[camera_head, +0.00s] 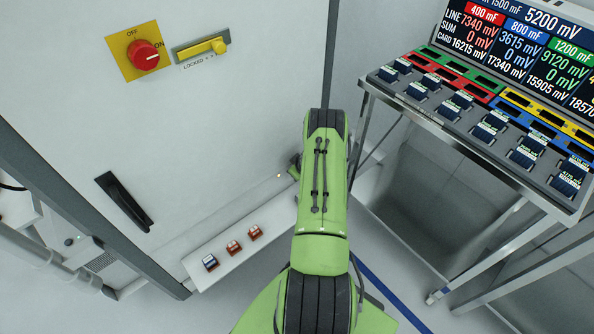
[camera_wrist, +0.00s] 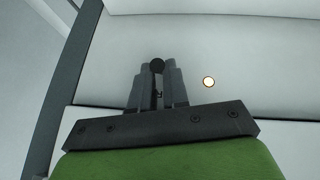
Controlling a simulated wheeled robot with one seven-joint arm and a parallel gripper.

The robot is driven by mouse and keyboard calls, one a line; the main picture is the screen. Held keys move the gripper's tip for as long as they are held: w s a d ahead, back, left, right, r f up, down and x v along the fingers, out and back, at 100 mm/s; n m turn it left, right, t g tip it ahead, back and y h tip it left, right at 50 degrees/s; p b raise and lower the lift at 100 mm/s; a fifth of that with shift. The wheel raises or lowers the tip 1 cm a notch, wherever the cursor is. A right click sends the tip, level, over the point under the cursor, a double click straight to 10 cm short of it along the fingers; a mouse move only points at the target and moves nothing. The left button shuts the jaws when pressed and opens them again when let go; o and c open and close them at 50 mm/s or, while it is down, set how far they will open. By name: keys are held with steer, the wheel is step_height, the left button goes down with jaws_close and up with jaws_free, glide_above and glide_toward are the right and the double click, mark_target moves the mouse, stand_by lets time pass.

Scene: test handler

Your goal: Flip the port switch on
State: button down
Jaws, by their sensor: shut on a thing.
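The port switch (camera_wrist: 157,66) shows in the wrist view as a small round black knob on a pale panel. My gripper (camera_wrist: 158,82) has its two grey fingers closed on it, with the knob showing at their tips. A small round lamp (camera_wrist: 208,82) glows whitish on the panel just right of the fingers. In the head view the lamp (camera_head: 278,175) is a tiny bright dot on the lower cabinet front. My gripper (camera_head: 293,167) shows only partly there, beside my green arm, and the switch is hidden.
A red rotary knob (camera_head: 144,55) on a yellow plate and a yellow latch (camera_head: 203,48) sit high on the cabinet. A black handle (camera_head: 125,201) is at left. Several small cards lie on a white ledge (camera_head: 218,246) below. A wheeled trolley (camera_head: 470,140) with a display stands at right.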

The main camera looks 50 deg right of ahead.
steer(key=c, duration=1.1)
jaws_free()
steer(key=shift+r, duration=0.1)
steer(key=p+v, duration=0.4)
steer(key=v, duration=1.1)
steer(key=shift+s+a+r+p, duration=0.1)
steer(key=shift+s+r+p, duration=0.1)
steer(key=shift+p, duration=0.2)
